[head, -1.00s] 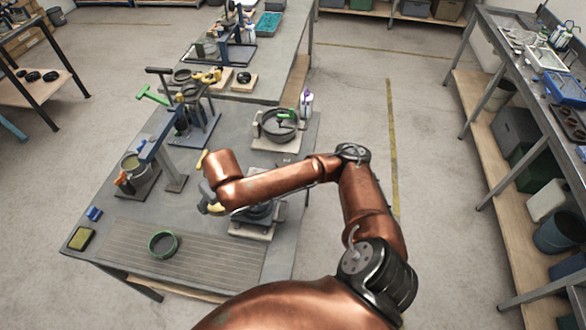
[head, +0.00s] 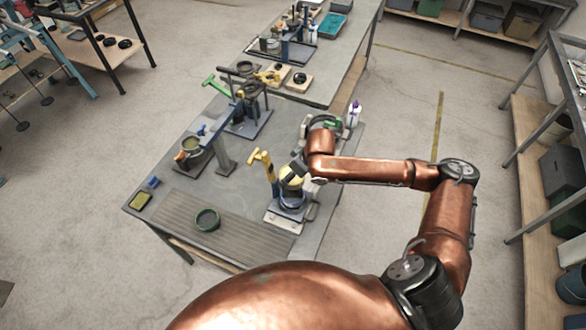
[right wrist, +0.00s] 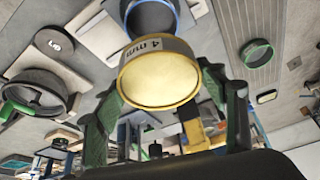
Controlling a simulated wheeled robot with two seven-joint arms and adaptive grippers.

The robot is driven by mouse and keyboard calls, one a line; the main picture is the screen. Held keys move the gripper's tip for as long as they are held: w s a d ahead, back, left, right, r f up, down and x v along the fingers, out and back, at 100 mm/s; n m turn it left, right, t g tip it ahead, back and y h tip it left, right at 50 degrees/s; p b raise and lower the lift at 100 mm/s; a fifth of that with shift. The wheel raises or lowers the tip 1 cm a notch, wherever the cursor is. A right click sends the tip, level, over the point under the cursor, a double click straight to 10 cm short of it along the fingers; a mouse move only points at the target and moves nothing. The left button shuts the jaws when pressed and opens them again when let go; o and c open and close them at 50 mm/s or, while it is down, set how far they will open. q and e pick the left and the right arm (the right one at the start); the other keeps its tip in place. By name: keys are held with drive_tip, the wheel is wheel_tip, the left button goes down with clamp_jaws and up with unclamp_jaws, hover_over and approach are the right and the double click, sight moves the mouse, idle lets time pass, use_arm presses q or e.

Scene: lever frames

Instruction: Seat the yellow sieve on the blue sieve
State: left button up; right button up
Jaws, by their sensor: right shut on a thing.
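The yellow sieve (right wrist: 158,78), a short round ring with a "4 mm" label on its pale side, is held between the fingers of my right gripper (right wrist: 164,90). It also shows in the head view (head: 291,182), partly hidden by the gripper (head: 302,170). The blue sieve (head: 291,203), a round ring with a blue rim, stands on a pale base just below the yellow one. In the right wrist view the blue sieve (right wrist: 176,14) is partly cut off and covered by the yellow sieve. I cannot tell whether the two rings touch. My left gripper is out of view.
A yellow-handled lever post (head: 268,172) stands close left of the sieves. A green-rimmed ring (head: 207,219) lies on the ribbed mat. A dark pan (right wrist: 38,92) and a round black lid (right wrist: 54,44) show in the right wrist view.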

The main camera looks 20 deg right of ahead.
sight(294, 180)
drive_tip(key=shift+f+b, duration=2.2)
drive_tip(key=shift+b, duration=0.65)
drive_tip(key=shift+f+b, duration=0.4)
drive_tip(key=shift+f, duration=1.85)
drive_tip(key=shift+f, duration=0.3)
drive_tip(key=o, duration=1.4)
drive_tip(key=shift+c, duration=0.2)
drive_tip(key=v, duration=1.2)
